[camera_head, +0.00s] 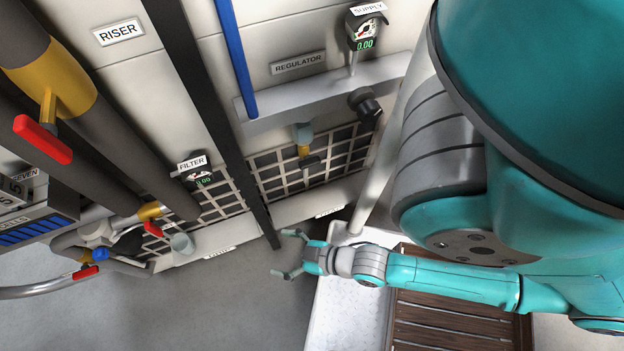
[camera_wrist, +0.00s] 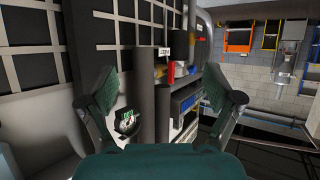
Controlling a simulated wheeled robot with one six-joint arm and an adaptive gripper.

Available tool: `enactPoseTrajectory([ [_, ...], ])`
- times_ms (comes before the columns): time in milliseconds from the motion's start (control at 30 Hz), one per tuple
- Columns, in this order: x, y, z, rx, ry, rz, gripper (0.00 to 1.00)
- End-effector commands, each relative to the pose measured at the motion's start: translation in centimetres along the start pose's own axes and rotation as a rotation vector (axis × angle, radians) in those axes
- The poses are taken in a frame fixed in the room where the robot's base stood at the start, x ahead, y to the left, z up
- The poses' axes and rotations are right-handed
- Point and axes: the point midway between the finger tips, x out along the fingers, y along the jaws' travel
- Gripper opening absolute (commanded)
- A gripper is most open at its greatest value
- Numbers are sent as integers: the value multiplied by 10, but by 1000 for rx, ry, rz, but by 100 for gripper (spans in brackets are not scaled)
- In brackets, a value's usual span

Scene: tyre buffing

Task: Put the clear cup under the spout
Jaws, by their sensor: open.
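A small pale, see-through cup-like piece (camera_head: 181,243) is at the lower left in the head view, below the FILTER gauge; I take it for the clear cup, but cannot tell what holds it. Brass fittings with a red handle (camera_head: 152,229) are just left of it. I cannot tell which fitting is the spout. My gripper (camera_head: 287,254) is open and empty, well to the right of the cup and apart from it. The wrist view shows its two spread fingers (camera_wrist: 160,78) with nothing between them. I cannot make out the cup in the wrist view.
The FILTER gauge (camera_head: 199,174) is on the wall; a round gauge (camera_wrist: 127,122) shows in the wrist view. A slatted wooden surface (camera_head: 450,322) lies under my arm. The grey floor (camera_head: 220,310) is clear.

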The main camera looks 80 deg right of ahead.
Motion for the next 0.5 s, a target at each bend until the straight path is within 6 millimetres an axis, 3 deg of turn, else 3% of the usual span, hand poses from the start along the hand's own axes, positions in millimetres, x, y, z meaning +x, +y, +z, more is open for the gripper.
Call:
enactPoseTrajectory([
  [33, -21, 0, -8, 3, 14, 0, 90],
  [200, -78, 1, -48, 15, 86, -4, 90],
  [333, -111, 1, -77, 22, 130, -13, 90],
  [500, -132, 1, -100, 29, 166, -22, 90],
])
